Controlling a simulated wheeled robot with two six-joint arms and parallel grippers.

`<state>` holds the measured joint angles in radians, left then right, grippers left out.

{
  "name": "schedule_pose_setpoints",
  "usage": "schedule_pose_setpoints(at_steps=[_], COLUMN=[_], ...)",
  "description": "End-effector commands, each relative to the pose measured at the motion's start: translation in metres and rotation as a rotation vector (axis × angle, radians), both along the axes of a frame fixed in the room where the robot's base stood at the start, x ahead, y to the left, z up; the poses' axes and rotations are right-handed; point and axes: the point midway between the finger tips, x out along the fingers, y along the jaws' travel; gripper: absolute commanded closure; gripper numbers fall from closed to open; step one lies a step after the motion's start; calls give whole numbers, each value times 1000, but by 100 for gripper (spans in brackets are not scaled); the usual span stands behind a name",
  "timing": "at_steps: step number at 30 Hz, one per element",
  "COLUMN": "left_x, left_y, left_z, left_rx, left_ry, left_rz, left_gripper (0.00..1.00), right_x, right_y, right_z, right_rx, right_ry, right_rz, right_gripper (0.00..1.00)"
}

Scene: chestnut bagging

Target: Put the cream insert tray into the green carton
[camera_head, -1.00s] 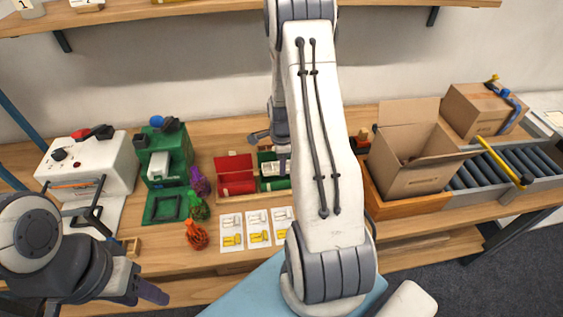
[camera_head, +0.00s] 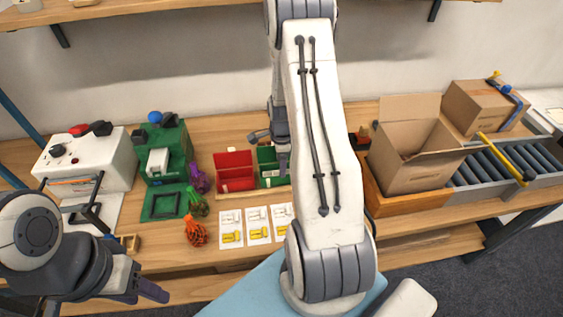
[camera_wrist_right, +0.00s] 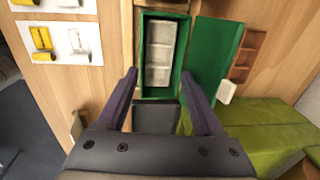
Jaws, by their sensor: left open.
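The green carton (camera_head: 268,161) stands open on the table, partly hidden behind my right arm in the head view. In the right wrist view the green carton (camera_wrist_right: 148,92) has its lid folded out to the right. The cream insert tray (camera_wrist_right: 160,50), with its row of compartments, lies inside the carton walls. My right gripper (camera_wrist_right: 159,74) is open and empty, its two purple fingers apart on either side of the carton's near end. My left gripper (camera_head: 150,290) is open and empty at the lower left, in front of the table edge.
A red carton (camera_head: 234,170) stands left of the green one. Printed cards (camera_head: 257,225) lie in front. Net bags (camera_head: 196,232), a green machine (camera_head: 166,150) and a white machine (camera_head: 87,162) are at left. A cardboard box (camera_head: 408,165) and roller conveyor (camera_head: 510,160) are at right.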

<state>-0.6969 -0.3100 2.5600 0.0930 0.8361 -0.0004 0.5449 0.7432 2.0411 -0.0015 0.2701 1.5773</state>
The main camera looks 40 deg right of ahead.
Motion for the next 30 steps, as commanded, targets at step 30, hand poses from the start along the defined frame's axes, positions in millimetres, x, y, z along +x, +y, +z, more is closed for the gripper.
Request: schedule_pose_setpoints(at_steps=[30], left_x=[0], left_y=[0], left_z=[23], left_rx=[0], left_ry=[0], left_rz=[1], left_gripper=[50], right_x=[0], right_y=[0], right_z=[28], right_rx=[-1], right_ry=[-1], right_rz=[0], right_gripper=[31])
